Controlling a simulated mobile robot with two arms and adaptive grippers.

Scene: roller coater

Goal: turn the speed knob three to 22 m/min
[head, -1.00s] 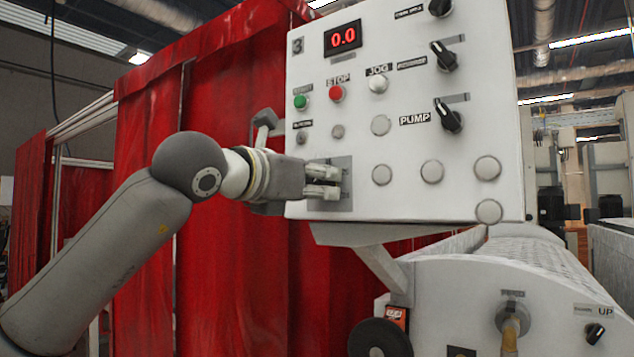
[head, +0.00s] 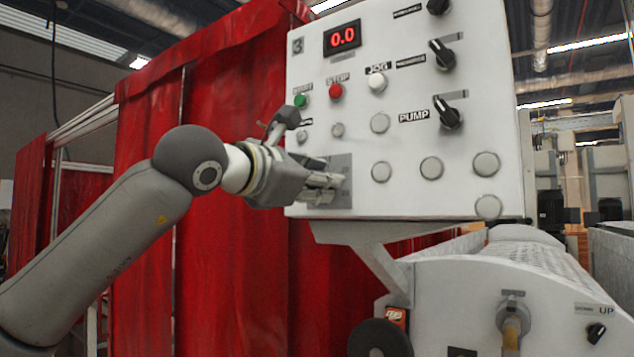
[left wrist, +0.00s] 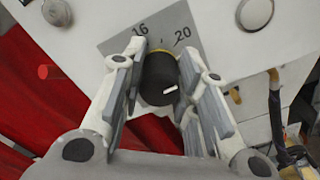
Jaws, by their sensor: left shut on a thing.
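My left gripper (head: 325,181) is at the grey scale plate (head: 342,164) low on the left of the white control panel. In the left wrist view the left gripper (left wrist: 163,88) has its fingers on both sides of the dark speed knob (left wrist: 160,78), shut on it. The knob carries a white pointer mark. The scale plate (left wrist: 122,40) shows the numbers 16 and 20 around the knob. In the head view the fingers hide the knob. The red display (head: 342,37) beside the number 3 reads 0.0. My right gripper is not in view.
The panel (head: 400,100) also carries a green button (head: 300,101), a red stop button (head: 335,91), and black switches, one labelled PUMP (head: 446,113). Red curtains (head: 225,150) hang behind my left arm. A white roller machine (head: 500,285) stands below the panel.

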